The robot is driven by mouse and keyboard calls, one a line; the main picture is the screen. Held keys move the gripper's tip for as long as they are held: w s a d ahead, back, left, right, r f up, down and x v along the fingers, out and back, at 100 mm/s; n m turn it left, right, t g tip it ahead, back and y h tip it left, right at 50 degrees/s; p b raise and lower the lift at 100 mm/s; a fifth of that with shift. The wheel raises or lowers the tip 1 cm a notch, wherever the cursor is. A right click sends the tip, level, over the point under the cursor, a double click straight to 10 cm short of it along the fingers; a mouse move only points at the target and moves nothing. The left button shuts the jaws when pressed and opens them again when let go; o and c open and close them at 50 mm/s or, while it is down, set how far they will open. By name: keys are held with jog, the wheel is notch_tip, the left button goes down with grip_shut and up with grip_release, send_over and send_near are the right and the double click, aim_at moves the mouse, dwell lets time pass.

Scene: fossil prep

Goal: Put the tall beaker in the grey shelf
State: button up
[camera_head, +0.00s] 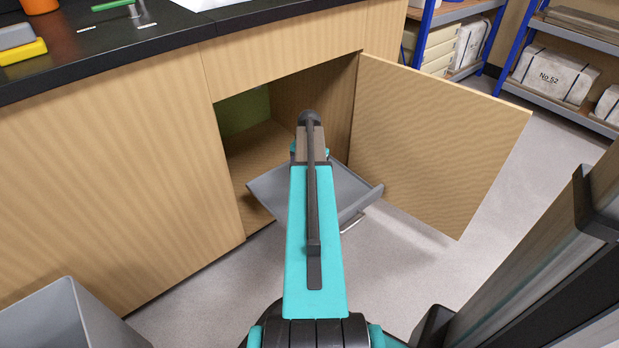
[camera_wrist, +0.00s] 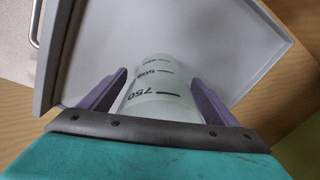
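The tall beaker (camera_wrist: 155,100) is clear, with black volume marks, and shows in the wrist view between the purple fingers of my gripper (camera_wrist: 160,78). The fingers lie along both its sides and appear shut on it. Its far end is over the grey shelf (camera_wrist: 105,40); I cannot tell whether it touches the surface. In the head view the grey shelf (camera_head: 270,189) is a pulled-out tray at the mouth of the open cabinet. My arm reaches over it and hides the beaker and fingers.
The cabinet door (camera_head: 435,140) stands open to the right of the shelf. The black worktop (camera_head: 180,32) overhangs the opening. A grey bin (camera_head: 70,310) stands at lower left. Blue-framed racks (camera_head: 500,70) with wrapped blocks are at the back right. The floor by the door is clear.

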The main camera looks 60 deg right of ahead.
notch_tip(320, 180, up, 12)
jog(key=p, duration=0.4)
jog(key=shift+p, duration=0.35)
jog(key=shift+r, duration=0.2)
dwell(0.7)
